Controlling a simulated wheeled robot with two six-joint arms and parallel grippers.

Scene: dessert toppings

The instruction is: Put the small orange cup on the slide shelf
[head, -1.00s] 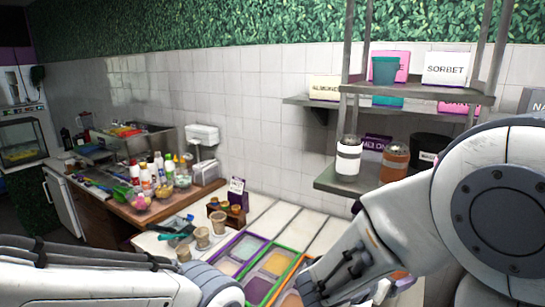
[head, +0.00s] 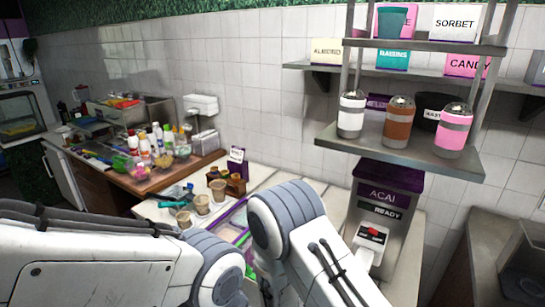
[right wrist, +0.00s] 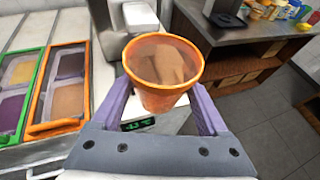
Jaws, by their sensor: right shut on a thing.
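In the right wrist view my right gripper (right wrist: 160,92) is shut on the small orange cup (right wrist: 165,97), with its purple fingers on either side. The cup is upright and has something brown inside. In the head view the cup and the right gripper are hidden; only my right arm shows at the lower middle. My left arm shows at the lower left, but its gripper is not visible. A grey metal shelf (head: 345,143) with several shakers hangs at the right; I cannot tell whether it is the slide shelf.
A machine marked ACAI (head: 383,195) stands below the metal shelf. Topping pans (right wrist: 35,95) in green and orange frames lie left of the cup. Small cups (head: 201,204) stand on the counter. A wooden cabinet (right wrist: 240,65) is at the back right.

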